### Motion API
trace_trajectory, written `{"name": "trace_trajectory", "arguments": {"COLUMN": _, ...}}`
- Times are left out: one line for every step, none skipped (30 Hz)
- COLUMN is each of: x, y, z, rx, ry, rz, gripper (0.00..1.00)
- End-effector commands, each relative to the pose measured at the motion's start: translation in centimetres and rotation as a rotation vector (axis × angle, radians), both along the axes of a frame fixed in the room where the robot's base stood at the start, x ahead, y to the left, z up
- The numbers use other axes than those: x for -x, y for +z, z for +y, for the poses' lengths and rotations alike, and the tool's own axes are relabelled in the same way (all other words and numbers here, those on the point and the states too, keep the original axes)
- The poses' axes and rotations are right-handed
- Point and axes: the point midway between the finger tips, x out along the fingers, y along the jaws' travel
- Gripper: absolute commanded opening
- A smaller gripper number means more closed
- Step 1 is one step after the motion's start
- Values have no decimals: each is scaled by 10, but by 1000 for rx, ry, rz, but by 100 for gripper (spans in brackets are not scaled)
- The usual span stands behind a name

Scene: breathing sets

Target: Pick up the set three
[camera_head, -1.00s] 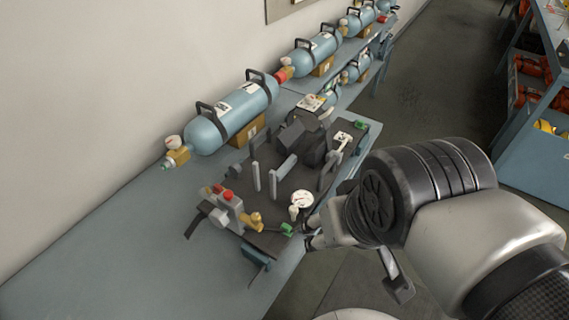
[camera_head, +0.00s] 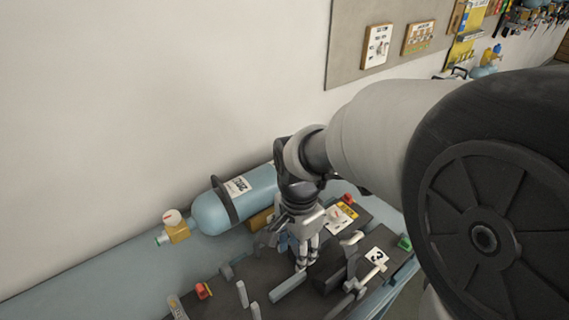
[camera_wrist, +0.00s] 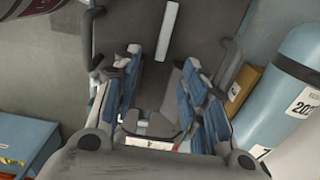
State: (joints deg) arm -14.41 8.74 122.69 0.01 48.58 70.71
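The set marked 3 is a dark board (camera_head: 235,288) on the bench, with a white "3" label (camera_head: 376,258), grey rails and upright grey posts. It is also in the wrist view (camera_wrist: 200,28), with a pale bar (camera_wrist: 168,30) across its middle. My gripper (camera_head: 304,262) hangs over the board, fingers pointing down. In the wrist view its blue-padded fingers (camera_wrist: 163,68) are spread apart, with dark board and a pale, red-marked part between them. I cannot tell whether the fingers touch anything.
A blue cylinder (camera_head: 210,212) with a black band lies on the bench (camera_head: 95,277) behind the board, close to my gripper; it also shows in the wrist view (camera_wrist: 285,95). A wall (camera_head: 150,90) stands behind. The bench is clear at the left.

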Motion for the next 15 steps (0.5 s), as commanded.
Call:
{"name": "trace_trajectory", "arguments": {"x": 1, "y": -17, "z": 0, "rx": 1, "ry": 0, "rz": 5, "gripper": 40}}
{"name": "trace_trajectory", "arguments": {"x": 1, "y": -24, "z": 0, "rx": 1, "ry": 1, "rz": 5, "gripper": 40}}
{"name": "trace_trajectory", "arguments": {"x": 1, "y": -33, "z": 0, "rx": 1, "ry": 1, "rz": 5, "gripper": 40}}
{"name": "trace_trajectory", "arguments": {"x": 1, "y": -39, "z": 0, "rx": 1, "ry": 1, "rz": 5, "gripper": 40}}
{"name": "trace_trajectory", "arguments": {"x": 1, "y": -46, "z": 0, "rx": 1, "ry": 1, "rz": 4, "gripper": 40}}
{"name": "trace_trajectory", "arguments": {"x": 1, "y": -55, "z": 0, "rx": 1, "ry": 1, "rz": 4, "gripper": 40}}
{"name": "trace_trajectory", "arguments": {"x": 1, "y": -61, "z": 0, "rx": 1, "ry": 1, "rz": 4, "gripper": 40}}
{"name": "trace_trajectory", "arguments": {"x": 1, "y": -68, "z": 0, "rx": 1, "ry": 1, "rz": 5, "gripper": 40}}
{"name": "trace_trajectory", "arguments": {"x": 1, "y": -75, "z": 0, "rx": 1, "ry": 2, "rz": 3, "gripper": 40}}
{"name": "trace_trajectory", "arguments": {"x": 1, "y": -80, "z": 0, "rx": 1, "ry": 2, "rz": 3, "gripper": 40}}
{"name": "trace_trajectory", "arguments": {"x": 1, "y": -84, "z": 0, "rx": 1, "ry": 2, "rz": 3, "gripper": 40}}
{"name": "trace_trajectory", "arguments": {"x": 0, "y": -89, "z": 0, "rx": 0, "ry": 2, "rz": 2, "gripper": 40}}
{"name": "trace_trajectory", "arguments": {"x": 0, "y": -92, "z": 0, "rx": 0, "ry": 2, "rz": 2, "gripper": 40}}
{"name": "trace_trajectory", "arguments": {"x": 0, "y": -94, "z": 0, "rx": 1, "ry": 2, "rz": 2, "gripper": 40}}
{"name": "trace_trajectory", "arguments": {"x": 0, "y": -96, "z": 0, "rx": 1, "ry": 2, "rz": 1, "gripper": 40}}
